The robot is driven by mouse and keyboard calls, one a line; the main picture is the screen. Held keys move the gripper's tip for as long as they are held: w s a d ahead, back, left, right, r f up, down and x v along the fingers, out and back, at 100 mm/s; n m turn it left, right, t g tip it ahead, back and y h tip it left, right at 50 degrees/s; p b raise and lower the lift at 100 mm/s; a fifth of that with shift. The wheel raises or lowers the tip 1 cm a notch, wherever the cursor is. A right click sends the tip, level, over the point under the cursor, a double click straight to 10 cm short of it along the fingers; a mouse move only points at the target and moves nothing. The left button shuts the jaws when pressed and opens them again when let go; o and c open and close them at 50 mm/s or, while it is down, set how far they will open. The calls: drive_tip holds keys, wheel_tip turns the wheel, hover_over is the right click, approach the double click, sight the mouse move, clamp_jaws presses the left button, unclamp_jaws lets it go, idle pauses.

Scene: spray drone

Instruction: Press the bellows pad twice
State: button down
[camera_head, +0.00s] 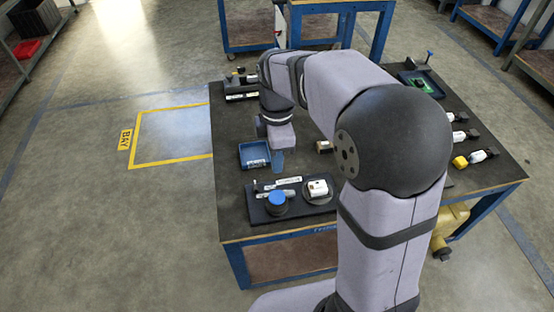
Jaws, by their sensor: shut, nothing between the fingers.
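A round blue pad on a dark round base, which looks like the bellows pad (277,198), sits on a dark board (262,216) near the front edge of the bench. My gripper (278,168) points down behind the pad in this view, apart from it. Its fingers look closed, with nothing seen between them. My arm comes in from the front right and arches over the bench. I cannot tell how high the fingertips are above the bench top.
A white block on a round base (318,189) stands on the same board, right of the pad. A blue tray (243,156) lies just left of my gripper. Small bottles (480,157) line the right side. My arm hides the middle of the bench (234,190).

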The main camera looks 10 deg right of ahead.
sight(277, 197)
idle(0.4)
drive_tip(key=shift+r+b, duration=0.65)
drive_tip(key=shift+r, duration=0.2)
drive_tip(key=shift+f, duration=0.15)
wheel_tip(277, 197, down, 14)
drive_tip(key=shift+r+b, duration=0.1)
drive_tip(key=shift+b, duration=0.45)
drive_tip(key=shift+s+f, duration=0.1)
drive_tip(key=shift+f, duration=0.9)
